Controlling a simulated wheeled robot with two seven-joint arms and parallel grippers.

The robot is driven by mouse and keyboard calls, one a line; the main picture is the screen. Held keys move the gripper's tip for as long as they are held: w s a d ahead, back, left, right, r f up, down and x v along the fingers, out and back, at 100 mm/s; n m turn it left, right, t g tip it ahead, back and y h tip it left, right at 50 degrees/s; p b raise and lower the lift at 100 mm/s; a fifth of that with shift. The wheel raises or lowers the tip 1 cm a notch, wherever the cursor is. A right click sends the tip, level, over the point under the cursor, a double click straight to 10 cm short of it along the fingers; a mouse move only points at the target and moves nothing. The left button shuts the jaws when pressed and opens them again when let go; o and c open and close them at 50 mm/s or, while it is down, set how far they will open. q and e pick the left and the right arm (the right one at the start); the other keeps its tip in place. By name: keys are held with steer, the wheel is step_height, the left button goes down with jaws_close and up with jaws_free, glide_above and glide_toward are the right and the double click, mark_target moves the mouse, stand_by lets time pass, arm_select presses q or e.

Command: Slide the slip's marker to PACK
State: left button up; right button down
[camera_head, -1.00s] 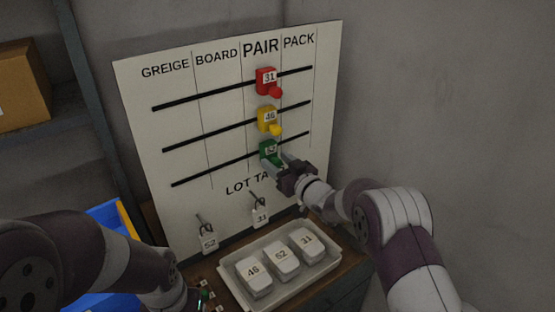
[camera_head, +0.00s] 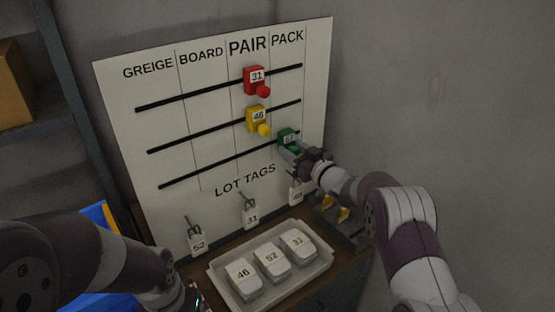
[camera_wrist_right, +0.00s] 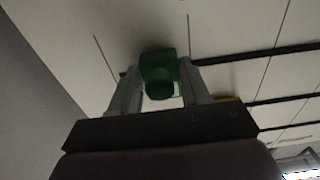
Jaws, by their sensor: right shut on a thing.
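The white board (camera_head: 120,110) has columns GREIGE, BOARD, PAIR and PACK and three black rails. The green marker (camera_head: 287,137) is on the lowest rail, in the PACK column, just right of the PAIR–PACK line. My right gripper (camera_head: 300,150) is shut on its knob; the wrist view shows the green marker (camera_wrist_right: 159,68) between both fingers. The red marker 31 (camera_head: 254,78) and yellow marker 46 (camera_head: 257,117) are on the upper rails, in PAIR. My left gripper (camera_head: 194,299) is at the bottom edge, mostly cut off; its fingers cannot be made out.
Below the board, lot tags 52 (camera_head: 197,244), 31 (camera_head: 250,218) and a third (camera_head: 296,194) hang on hooks. A pale tray (camera_head: 222,285) with three numbered white blocks stands on the wooden top. A blue bin (camera_head: 100,220) is at left. A grey wall rises at right.

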steer(key=shift+w+d, duration=0.35)
steer(key=shift+d, duration=0.2)
steer(key=shift+w+r, duration=0.1)
steer(key=shift+r, duration=0.1)
arm_select(q)
steer(key=shift+s+a+r, duration=0.2)
steer(key=shift+s+a, duration=0.15)
steer(key=shift+a, duration=0.05)
arm_select(e)
steer(key=shift+d, duration=0.25)
steer(key=shift+w, duration=0.1)
steer(key=c, duration=0.9)
jaws_free()
arm_select(q)
steer(key=shift+d, duration=0.15)
arm_select(e)
steer(key=shift+o, duration=0.2)
steer(key=shift+d, duration=0.2)
